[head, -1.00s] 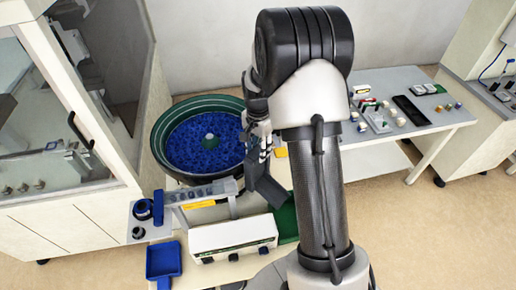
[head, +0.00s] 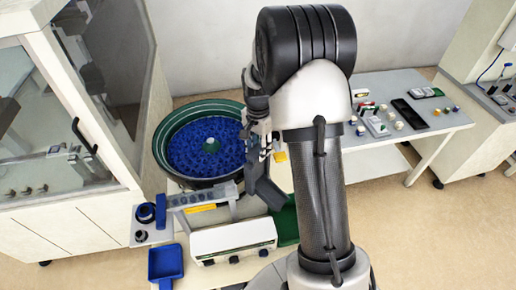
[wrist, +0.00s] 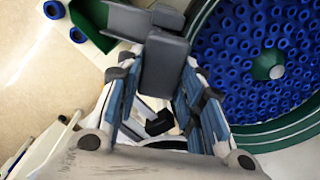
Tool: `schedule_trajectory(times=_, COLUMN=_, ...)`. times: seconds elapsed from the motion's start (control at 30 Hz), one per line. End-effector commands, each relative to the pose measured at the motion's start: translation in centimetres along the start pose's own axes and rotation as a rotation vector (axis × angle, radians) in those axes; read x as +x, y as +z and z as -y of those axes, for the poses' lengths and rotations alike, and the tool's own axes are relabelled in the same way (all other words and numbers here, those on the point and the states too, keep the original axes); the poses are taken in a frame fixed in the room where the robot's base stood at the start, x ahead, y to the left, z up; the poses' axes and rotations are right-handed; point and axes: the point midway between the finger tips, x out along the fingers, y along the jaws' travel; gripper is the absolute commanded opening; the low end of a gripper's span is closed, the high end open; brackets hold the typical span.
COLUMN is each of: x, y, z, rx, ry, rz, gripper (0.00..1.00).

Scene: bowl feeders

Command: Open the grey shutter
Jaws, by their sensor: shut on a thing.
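The grey shutter (head: 265,190) is a dark grey slab, tilted, between the bowl feeder and the green tray in the head view. In the wrist view the shutter (wrist: 165,65) stands between the fingertips. My gripper (head: 262,150) reaches down to its upper end from above. In the wrist view the blue-padded fingers of my gripper (wrist: 163,85) lie on both sides of the slab and are shut on it. The exact contact is partly hidden by the fingers and, in the head view, by my arm.
The green bowl feeder (head: 158,155), full of blue rings, is close beside my gripper. A white control box (head: 232,238), a green tray (head: 287,225) and a blue tray (head: 165,263) lie in front. A side table (head: 400,80) with small parts stands right; a glazed cabinet (head: 60,225) stands left.

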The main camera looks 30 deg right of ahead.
Motion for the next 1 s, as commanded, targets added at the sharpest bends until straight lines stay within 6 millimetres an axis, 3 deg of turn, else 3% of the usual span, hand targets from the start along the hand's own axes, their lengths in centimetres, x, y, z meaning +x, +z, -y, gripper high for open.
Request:
schedule_trajectory(times=0.23, x=0.1, y=0.0, z=0.0, rx=0.000, ry=-0.001, rz=-0.001, gripper=0.00)
schedule_trajectory(times=0.27, x=0.1, y=0.0, z=0.0, rx=0.000, ry=0.000, rz=-0.001, gripper=0.37)
schedule_trajectory(times=0.53, x=0.1, y=0.0, z=0.0, rx=0.000, ry=0.000, rz=0.000, gripper=0.55)
schedule_trajectory(times=0.87, x=0.0, y=0.0, z=0.0, rx=0.000, ry=-0.001, rz=-0.001, gripper=0.55)
schedule_trajectory(times=1.0, x=-1.3, y=-0.1, z=0.1, rx=0.000, ry=-0.003, rz=-0.003, gripper=0.55)
